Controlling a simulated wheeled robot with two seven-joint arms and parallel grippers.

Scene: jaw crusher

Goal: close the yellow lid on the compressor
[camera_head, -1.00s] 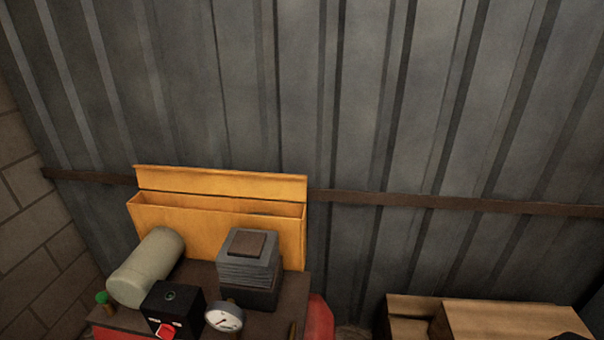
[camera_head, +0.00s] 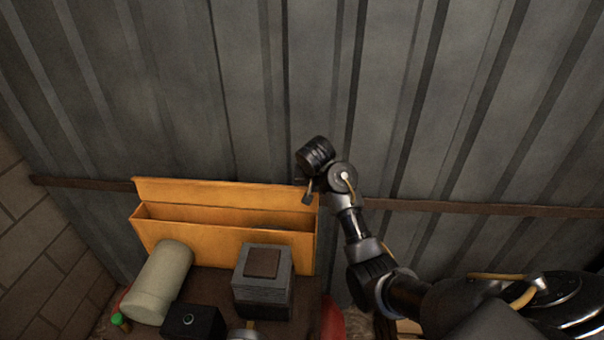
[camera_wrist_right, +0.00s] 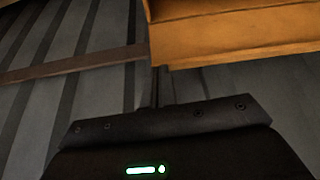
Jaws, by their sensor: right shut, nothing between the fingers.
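The yellow lid (camera_head: 232,192) stands raised along the back of the open yellow box (camera_head: 225,242) on the compressor (camera_head: 215,283). My right arm reaches in from the right, and my right gripper (camera_head: 308,196) is by the lid's right end. It is shut and empty; whether it touches the lid I cannot tell. In the right wrist view a yellow panel (camera_wrist_right: 235,30) fills the upper right, above the dark gripper body. My left gripper is not in view.
A grey-green cylinder (camera_head: 160,282), a finned grey block (camera_head: 263,280) and a black box (camera_head: 193,322) sit on the compressor in front of the yellow box. A corrugated metal wall (camera_head: 180,90) with a brown rail (camera_head: 480,208) stands close behind. A brick wall (camera_head: 40,240) is at left.

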